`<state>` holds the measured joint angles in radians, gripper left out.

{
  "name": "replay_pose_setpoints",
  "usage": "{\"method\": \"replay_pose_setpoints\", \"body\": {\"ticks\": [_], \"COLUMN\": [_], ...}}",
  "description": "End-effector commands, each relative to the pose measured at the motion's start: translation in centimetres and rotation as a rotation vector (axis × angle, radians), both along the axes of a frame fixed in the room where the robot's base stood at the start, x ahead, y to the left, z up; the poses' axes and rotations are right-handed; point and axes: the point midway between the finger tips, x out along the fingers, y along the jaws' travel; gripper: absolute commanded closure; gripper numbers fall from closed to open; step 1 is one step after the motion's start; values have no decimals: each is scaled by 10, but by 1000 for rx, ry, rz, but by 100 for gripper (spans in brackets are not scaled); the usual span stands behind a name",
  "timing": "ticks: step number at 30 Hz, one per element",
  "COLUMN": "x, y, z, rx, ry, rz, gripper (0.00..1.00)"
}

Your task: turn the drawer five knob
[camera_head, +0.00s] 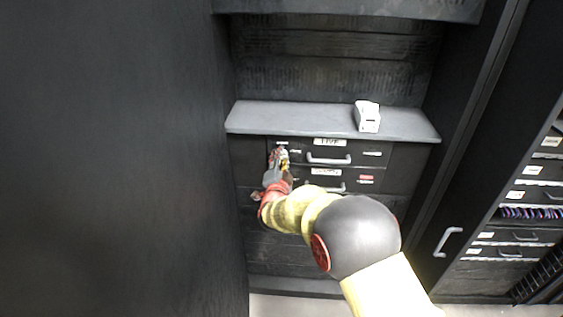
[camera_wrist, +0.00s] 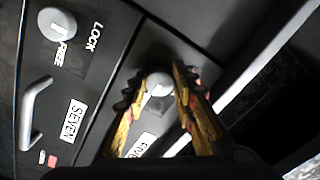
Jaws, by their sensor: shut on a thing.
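The drawer five knob (camera_wrist: 158,84) is a round, pale knob on the dark drawer face, seen in the wrist view beside a partly hidden label that starts "FIV" (camera_wrist: 144,142). My gripper (camera_wrist: 157,88) has its two yellow-and-black fingers on either side of this knob, shut on it. In the head view my gripper (camera_head: 279,157) is at the left end of the top drawer (camera_head: 345,152), whose label appears to read "FIVE". The gripper covers the knob there. How far the knob is turned is hidden.
A second knob (camera_wrist: 57,24), marked LOCK and FREE, sits by the drawer labelled SEVEN, which has a grey handle (camera_wrist: 33,112). A grey shelf (camera_head: 290,117) juts out above the drawers and carries a white device (camera_head: 367,116). A dark panel (camera_head: 120,160) stands close on the left.

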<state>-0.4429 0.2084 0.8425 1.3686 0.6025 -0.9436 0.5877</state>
Motion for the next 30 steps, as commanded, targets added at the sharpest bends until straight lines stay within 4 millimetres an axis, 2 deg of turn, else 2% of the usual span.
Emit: {"method": "replay_pose_setpoints", "body": {"ticks": [16,17,26,30], "x": [0,0,0,0], "y": [0,0,0,0], "z": [-1,-1,0,0], "rx": [27,27,26,26], "ry": [1,1,0,0], "rz": [-1,-1,-1,-1], "gripper": [99,73,56,55]}}
